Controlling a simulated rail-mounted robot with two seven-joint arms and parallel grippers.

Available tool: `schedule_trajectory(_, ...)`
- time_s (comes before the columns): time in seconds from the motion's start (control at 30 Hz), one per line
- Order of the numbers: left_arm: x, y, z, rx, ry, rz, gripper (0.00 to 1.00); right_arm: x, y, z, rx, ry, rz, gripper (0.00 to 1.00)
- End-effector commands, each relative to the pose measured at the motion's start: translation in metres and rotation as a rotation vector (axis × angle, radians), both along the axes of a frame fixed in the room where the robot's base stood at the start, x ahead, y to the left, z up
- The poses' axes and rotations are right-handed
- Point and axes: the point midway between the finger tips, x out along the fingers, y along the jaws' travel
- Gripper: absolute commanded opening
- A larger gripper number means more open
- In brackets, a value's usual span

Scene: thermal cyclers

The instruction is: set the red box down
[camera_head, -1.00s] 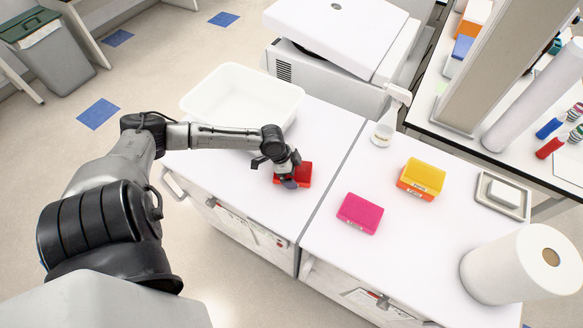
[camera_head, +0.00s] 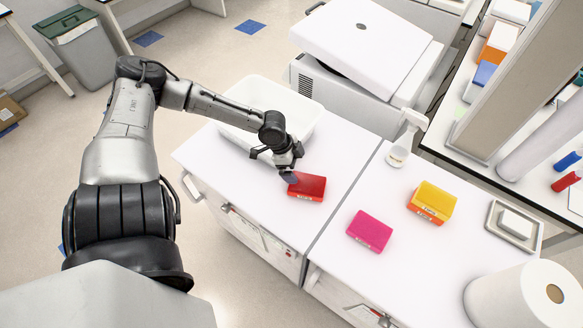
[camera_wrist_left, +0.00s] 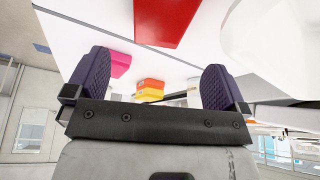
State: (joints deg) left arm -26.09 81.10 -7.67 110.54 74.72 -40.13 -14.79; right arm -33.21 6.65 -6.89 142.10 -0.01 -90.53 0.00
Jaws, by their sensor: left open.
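The red box (camera_head: 307,187) lies flat on the white bench top (camera_head: 260,190), left of the seam between the two benches. It also shows at the top of the left wrist view (camera_wrist_left: 165,20), beyond the fingers. My left gripper (camera_head: 287,175) is just at the upper left of the box in the head view. Its two dark fingers are spread wide in the left wrist view (camera_wrist_left: 145,80), with nothing held between them. My right gripper is not in view.
A white tub (camera_head: 262,105) stands behind my left forearm. A pink box (camera_head: 369,231), a stacked yellow and orange box (camera_head: 432,202), a spray bottle (camera_head: 400,150), a small tray (camera_head: 493,222) and a paper roll (camera_head: 515,295) stand on the right bench. Bare bench surrounds the red box.

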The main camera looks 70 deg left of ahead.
Motion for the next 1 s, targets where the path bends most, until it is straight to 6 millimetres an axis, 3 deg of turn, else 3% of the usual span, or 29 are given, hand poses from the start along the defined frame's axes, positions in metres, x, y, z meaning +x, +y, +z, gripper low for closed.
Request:
schedule_trajectory(0.17,-0.030,-0.038,-0.030,-0.030,0.036,-0.027,1.00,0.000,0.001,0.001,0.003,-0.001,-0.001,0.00)
schedule_trajectory(0.3,-0.065,-0.095,-0.060,-0.045,0.060,-0.049,1.00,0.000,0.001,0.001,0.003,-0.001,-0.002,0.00)
schedule_trajectory(0.43,-0.089,-0.147,-0.073,-0.037,0.060,-0.030,1.00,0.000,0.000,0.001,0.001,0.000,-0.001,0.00)
schedule_trajectory(0.6,-0.109,-0.204,-0.070,-0.011,0.043,0.065,1.00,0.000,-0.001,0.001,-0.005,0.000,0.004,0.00)
schedule_trajectory(0.7,-0.116,-0.227,-0.062,0.008,0.037,0.150,1.00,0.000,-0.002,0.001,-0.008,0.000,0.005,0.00)
schedule_trajectory(1.0,-0.130,-0.257,-0.034,0.050,0.052,0.387,1.00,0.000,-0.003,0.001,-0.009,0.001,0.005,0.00)
